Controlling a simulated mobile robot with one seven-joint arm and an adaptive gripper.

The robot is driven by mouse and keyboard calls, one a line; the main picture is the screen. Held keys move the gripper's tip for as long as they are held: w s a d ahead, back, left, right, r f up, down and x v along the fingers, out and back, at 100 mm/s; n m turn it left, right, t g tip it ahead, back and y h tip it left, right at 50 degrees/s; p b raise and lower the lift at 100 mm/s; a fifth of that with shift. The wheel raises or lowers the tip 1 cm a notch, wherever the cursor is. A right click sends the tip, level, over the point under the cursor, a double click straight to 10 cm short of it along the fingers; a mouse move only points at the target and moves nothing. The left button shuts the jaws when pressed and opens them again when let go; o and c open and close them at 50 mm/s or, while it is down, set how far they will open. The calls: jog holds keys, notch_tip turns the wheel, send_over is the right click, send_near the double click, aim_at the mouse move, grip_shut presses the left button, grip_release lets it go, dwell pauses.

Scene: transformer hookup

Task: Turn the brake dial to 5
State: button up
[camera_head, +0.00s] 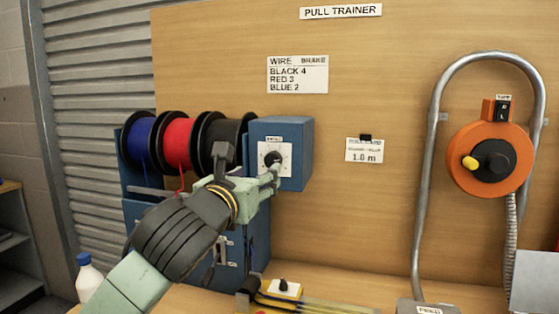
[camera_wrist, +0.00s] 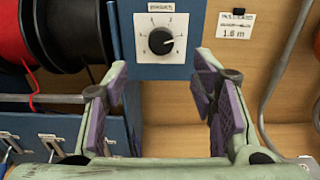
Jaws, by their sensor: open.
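The brake dial (camera_head: 272,159) is a black round knob on a white scale plate, on the front of a blue box (camera_head: 300,150). In the wrist view the dial (camera_wrist: 160,41) shows a white pointer mark aimed right and slightly up. The scale numbers are too small to read surely. My gripper (camera_head: 248,166) is open and empty in front of the box. In the wrist view the fingers of my gripper (camera_wrist: 161,75) are spread on either side below the dial, apart from it. In the head view one finger partly overlaps the dial's lower edge.
Blue, red and black wire spools (camera_head: 178,143) stand left of the box. A wire/brake card (camera_head: 297,75) reads black 4, red 3, blue 2. An orange reel (camera_head: 490,158) and bent grey pipe (camera_head: 428,190) are at right. A white bottle (camera_head: 88,280) stands lower left.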

aim_at(272, 163)
jog(key=p+x, duration=0.3)
jog(key=x, duration=0.5)
jog(key=shift+w+d, duration=0.1)
jog(key=shift+w, duration=0.05)
jog(key=shift+w+d, duration=0.1)
jog(key=shift+w, duration=0.2)
jog(key=shift+c, duration=0.2)
jog(key=shift+f, duration=0.1)
jog(key=c, duration=1.1)
